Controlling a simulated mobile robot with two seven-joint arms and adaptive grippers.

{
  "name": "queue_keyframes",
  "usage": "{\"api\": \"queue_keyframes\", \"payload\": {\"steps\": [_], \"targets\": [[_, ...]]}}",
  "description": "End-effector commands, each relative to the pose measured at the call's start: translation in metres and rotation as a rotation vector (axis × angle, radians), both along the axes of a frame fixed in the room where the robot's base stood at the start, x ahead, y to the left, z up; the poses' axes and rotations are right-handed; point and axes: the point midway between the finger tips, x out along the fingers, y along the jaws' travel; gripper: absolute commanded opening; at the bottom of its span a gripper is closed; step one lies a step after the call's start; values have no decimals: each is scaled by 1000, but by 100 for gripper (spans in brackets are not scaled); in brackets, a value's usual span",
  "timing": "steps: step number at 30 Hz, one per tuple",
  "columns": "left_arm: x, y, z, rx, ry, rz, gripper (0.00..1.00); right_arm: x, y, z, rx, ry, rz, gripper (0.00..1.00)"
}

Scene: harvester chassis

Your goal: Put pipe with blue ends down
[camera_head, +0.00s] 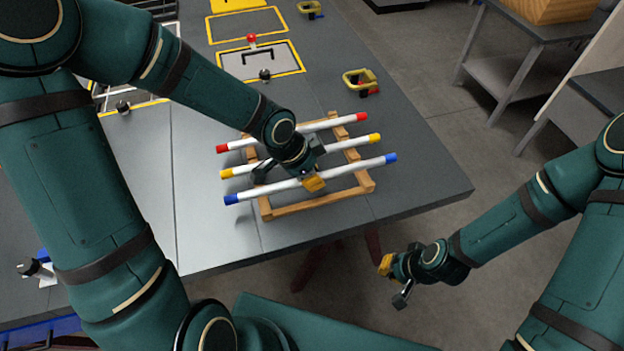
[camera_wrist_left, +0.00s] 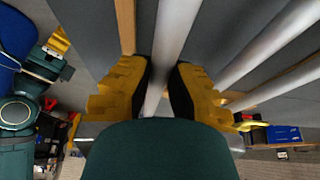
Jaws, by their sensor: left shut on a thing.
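The pipe with blue ends (camera_head: 352,167) is a white pipe along the near side of a wooden rack (camera_head: 313,203). My left gripper (camera_head: 305,180) is shut on its middle part. In the left wrist view the pipe (camera_wrist_left: 174,40) passes between the two yellow-backed fingers (camera_wrist_left: 164,90). I cannot tell whether the pipe touches the rack or hangs just above it. A yellow-ended pipe (camera_head: 353,143) and a red-ended pipe (camera_head: 335,123) lie across the rack behind it, partly hidden by my left arm. My right gripper (camera_head: 394,281) is empty, its fingers apart, off the table's near edge.
The grey table (camera_head: 413,165) is clear to the right of the rack. Yellow-handled objects (camera_head: 357,77) and a yellow-outlined panel (camera_head: 283,62) lie further back. Another table with a wooden box (camera_head: 550,10) stands at the far right.

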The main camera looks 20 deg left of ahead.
Motion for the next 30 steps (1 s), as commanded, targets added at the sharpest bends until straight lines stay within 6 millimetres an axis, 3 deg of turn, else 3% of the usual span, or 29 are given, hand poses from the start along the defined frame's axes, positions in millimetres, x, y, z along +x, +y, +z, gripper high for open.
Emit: {"api": "queue_keyframes", "payload": {"steps": [3,14,15,16,26,30], "targets": [[0,-1,-15,0,0,-1,0,2,0,-8,0,-4,-1,0],[0,0,-17,0,-1,0,0,2,0,-10,-1,-5,-2,0],[0,0,-16,0,0,0,34,2,0,-9,-1,-5,-2,0],[0,0,-16,1,1,0,39,2,0,-9,-1,-5,-2,0],[0,0,-14,1,1,0,39,2,0,-7,-1,-5,-2,0],[-2,4,-1,0,-1,4,39,1,0,1,0,-2,-1,0]]}}
